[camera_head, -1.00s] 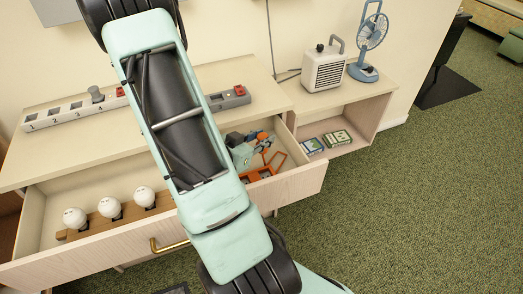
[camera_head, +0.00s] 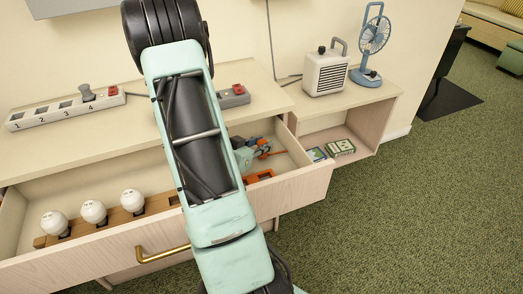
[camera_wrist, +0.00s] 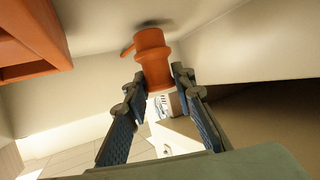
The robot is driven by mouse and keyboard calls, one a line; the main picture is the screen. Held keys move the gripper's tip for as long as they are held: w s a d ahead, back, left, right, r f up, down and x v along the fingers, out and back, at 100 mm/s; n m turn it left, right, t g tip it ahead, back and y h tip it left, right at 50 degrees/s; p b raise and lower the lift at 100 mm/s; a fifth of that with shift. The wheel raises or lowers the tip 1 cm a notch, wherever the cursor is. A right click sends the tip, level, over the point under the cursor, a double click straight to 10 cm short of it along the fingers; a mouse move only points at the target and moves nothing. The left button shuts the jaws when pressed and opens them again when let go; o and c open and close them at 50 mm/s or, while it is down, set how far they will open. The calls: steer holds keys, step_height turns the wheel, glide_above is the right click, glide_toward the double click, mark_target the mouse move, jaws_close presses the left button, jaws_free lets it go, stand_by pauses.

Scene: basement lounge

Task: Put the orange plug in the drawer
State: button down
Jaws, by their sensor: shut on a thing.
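The orange plug (camera_wrist: 153,60) is between the two fingertips of my gripper (camera_wrist: 158,84) in the wrist view. Its far end is at or very close to a pale surface, with a dark shadow there; I cannot tell if it touches. In the head view my gripper (camera_head: 256,142) is low over the right part of the open drawer (camera_head: 110,252), with the orange plug (camera_head: 265,151) at its tips. My arm hides part of the drawer's middle.
Several white bulbs (camera_head: 94,212) stand in a wooden holder at the drawer's left. An orange tray (camera_head: 259,176) lies in the right part. A numbered power strip (camera_head: 70,107) lies on the top. A heater (camera_head: 326,72) and fan (camera_head: 374,36) stand on the right.

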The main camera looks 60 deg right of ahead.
steer(key=shift+f, duration=0.3)
steer(key=shift+f, duration=0.15)
steer(key=c, duration=1.6)
jaws_free()
steer(key=shift+w+a+r, duration=0.1)
steer(key=shift+a+r, duration=0.05)
steer(key=shift+r, duration=0.15)
steer(key=p+v, duration=0.2)
steer(key=v, duration=0.9)
steer(key=shift+a, duration=0.35)
